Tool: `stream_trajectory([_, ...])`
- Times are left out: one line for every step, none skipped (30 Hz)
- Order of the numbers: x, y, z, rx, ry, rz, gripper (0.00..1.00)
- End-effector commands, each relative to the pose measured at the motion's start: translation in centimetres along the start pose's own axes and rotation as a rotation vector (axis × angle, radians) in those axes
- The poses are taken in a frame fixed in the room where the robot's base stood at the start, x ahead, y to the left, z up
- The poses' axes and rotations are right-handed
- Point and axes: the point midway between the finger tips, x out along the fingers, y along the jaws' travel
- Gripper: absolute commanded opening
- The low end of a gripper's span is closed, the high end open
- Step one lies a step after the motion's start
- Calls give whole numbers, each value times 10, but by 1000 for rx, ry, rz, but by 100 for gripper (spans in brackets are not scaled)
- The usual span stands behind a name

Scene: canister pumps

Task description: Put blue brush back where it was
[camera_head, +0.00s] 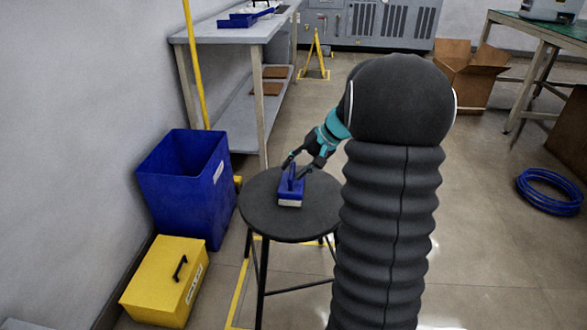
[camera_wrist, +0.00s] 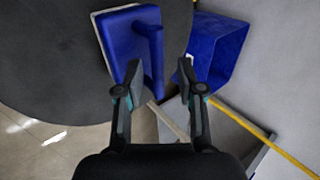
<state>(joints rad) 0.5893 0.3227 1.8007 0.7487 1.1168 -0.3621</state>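The blue brush (camera_head: 290,188) has a flat blue block, pale bristles and a raised handle. It sits bristles down on the round black stool (camera_head: 260,214). In the wrist view the brush (camera_wrist: 122,32) is at the top, near the stool's edge, with its handle running down the picture. My gripper (camera_head: 294,170) is at the brush. In the wrist view my gripper (camera_wrist: 160,76) is open, with the handle between its fingers. A gap shows between the handle and the right finger; I cannot tell whether the left finger touches it.
A blue bin (camera_head: 187,185) and a yellow box (camera_head: 165,282) stand left of the stool. A grey bench (camera_head: 240,32) behind bears a blue tray (camera_head: 238,21). A yellow pole (camera_head: 194,65) leans by the wall.

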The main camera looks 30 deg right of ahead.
Motion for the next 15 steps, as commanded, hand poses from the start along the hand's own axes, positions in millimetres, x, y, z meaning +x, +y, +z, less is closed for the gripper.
stream_trajectory([-9,0,-1,0,5,0,38])
stream_trajectory([-14,0,-1,1,5,0,38])
stream_trajectory([-22,0,-1,1,5,0,38])
stream_trajectory([-28,0,-1,1,5,1,38])
stream_trajectory([-34,0,-1,0,5,1,38])
stream_trajectory([-43,0,-1,0,6,1,38])
stream_trajectory([-49,0,-1,1,6,1,38])
stream_trajectory([-55,0,-1,1,5,0,38])
stream_trajectory([-63,0,-1,2,5,0,38])
stream_trajectory([-69,0,-1,2,5,0,38])
stream_trajectory([-74,0,-1,1,5,0,38])
stream_trajectory([-81,0,0,1,4,1,38])
stream_trajectory([-86,0,0,1,3,1,38])
stream_trajectory([-90,0,0,1,4,1,38])
stream_trajectory([-96,0,-1,0,4,1,38])
